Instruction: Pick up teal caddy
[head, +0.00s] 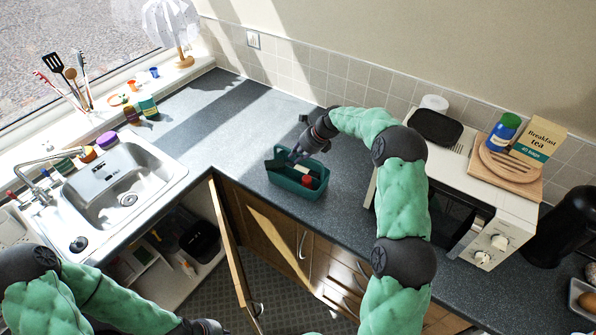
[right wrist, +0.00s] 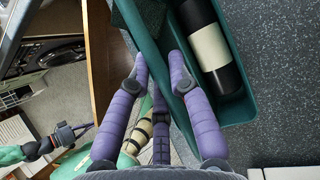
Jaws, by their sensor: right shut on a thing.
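The teal caddy (head: 292,187) is at the counter's front edge, left of the microwave. It holds a dark bottle with a pale band (right wrist: 208,50), a red item (head: 316,183) and a dark green block (right wrist: 140,18). My right gripper (head: 293,158) comes down on the caddy from behind. In the right wrist view its purple fingers (right wrist: 158,62) are on both sides of a teal part of the caddy (right wrist: 237,108), shut on it. I cannot tell whether the caddy is clear of the counter. My left gripper (head: 207,327) is at the bottom edge, mostly cut off.
A white microwave (head: 495,238) stands to the right, with a wooden board (head: 500,184) and tea box (head: 537,138) on top. A steel sink (head: 125,185) is at left. A cupboard door (head: 238,255) hangs open below the counter. The counter behind the caddy is clear.

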